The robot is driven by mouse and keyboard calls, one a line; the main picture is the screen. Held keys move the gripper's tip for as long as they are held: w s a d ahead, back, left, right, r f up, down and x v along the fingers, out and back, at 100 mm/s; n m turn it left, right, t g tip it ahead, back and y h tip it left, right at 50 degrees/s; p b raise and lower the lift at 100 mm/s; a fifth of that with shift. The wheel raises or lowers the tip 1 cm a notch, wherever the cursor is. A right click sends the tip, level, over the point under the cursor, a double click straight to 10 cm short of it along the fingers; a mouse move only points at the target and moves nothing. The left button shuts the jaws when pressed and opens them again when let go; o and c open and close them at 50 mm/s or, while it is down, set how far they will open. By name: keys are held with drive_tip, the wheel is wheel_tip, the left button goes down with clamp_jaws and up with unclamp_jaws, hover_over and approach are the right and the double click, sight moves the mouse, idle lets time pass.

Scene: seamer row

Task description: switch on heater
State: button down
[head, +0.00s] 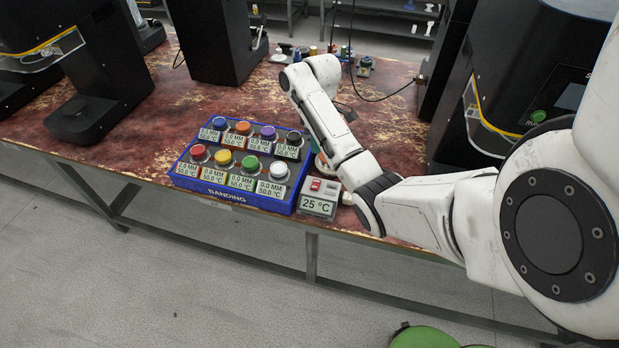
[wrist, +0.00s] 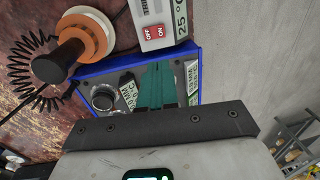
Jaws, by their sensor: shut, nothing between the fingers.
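The heater (head: 318,196) is a small pale box with a red rocker switch (head: 316,185) and a display reading 25 °C. It stands on the table near the front edge, just right of the blue banding box. In the wrist view the heater (wrist: 181,15) is at the top, partly cut off, with its red switch (wrist: 154,32) marked OFF and ON. Which side of the switch is pressed I cannot tell. My gripper (wrist: 157,66) shows teal fingers, shut and empty, below the heater in the picture and in front of the blue box. In the head view I cannot make out the fingers.
The blue banding box (head: 233,196) carries several coloured knobs and labels. An orange and white round object (wrist: 85,35) with a dark handle and a black coiled cord lies beside the heater. Black machines (head: 212,40) stand on the stained table.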

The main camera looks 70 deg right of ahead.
sight(315, 187)
drive_tip(key=shift+f, duration=0.1)
drive_tip(key=f, duration=0.4)
drive_tip(key=a+f+b, duration=0.1)
drive_tip(key=f, duration=0.4)
drive_tip(key=f+b, duration=0.1)
drive_tip(key=f, duration=0.3)
drive_tip(key=shift+s+a+f, duration=0.15)
drive_tip(key=shift+a+f, duration=0.25)
